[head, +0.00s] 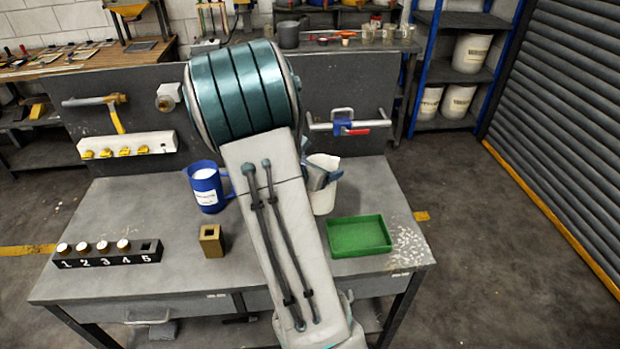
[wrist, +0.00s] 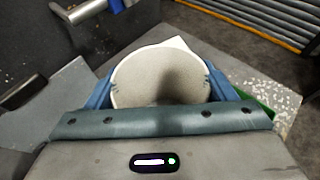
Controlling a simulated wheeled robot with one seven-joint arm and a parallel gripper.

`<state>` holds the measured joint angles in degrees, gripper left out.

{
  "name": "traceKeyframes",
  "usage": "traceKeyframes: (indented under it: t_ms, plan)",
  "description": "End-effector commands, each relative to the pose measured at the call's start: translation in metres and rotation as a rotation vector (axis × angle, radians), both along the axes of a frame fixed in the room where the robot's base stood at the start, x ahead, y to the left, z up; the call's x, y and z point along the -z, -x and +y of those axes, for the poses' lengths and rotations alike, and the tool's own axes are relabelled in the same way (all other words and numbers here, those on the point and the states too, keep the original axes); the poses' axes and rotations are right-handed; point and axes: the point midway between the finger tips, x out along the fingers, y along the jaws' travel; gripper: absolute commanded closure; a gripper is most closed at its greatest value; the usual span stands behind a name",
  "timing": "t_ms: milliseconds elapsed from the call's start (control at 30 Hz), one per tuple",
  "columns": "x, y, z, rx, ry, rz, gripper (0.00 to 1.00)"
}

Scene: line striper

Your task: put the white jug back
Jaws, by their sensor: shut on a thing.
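The white jug (head: 324,201) is upright over the grey bench, right of the middle in the head view, partly hidden behind my arm. My gripper (head: 319,177) is shut on it near the top. In the wrist view the jug (wrist: 160,78) fills the middle, seen from above with its round mouth open and its spout at the upper right. My gripper's blue fingers (wrist: 162,90) press on its two sides. I cannot tell whether the jug's base touches the bench.
A blue jug (head: 207,190) with white contents stands left of my arm. A green tray (head: 345,249) lies at right. A brass block (head: 211,241) and a black numbered rack (head: 110,259) stand at front left. A dark back panel (head: 350,101) with clamps rises behind the bench.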

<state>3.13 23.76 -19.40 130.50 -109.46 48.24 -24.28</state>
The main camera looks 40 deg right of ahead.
Motion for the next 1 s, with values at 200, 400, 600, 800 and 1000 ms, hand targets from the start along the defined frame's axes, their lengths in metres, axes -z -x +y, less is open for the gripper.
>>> traceKeyframes:
  t_ms: [200, 400, 600, 800, 1000]
  plan:
    - [0.014, -0.025, 0.009, 0.001, 0.002, 0.001, 0.84]
    - [0.022, -0.031, 0.012, 0.002, 0.001, 0.001, 0.84]
    - [0.045, -0.031, 0.012, 0.001, 0.001, 0.003, 0.84]
    - [0.059, -0.031, 0.012, 0.001, 0.002, -0.001, 0.84]
    - [0.06, -0.031, 0.012, 0.002, 0.002, -0.002, 0.84]
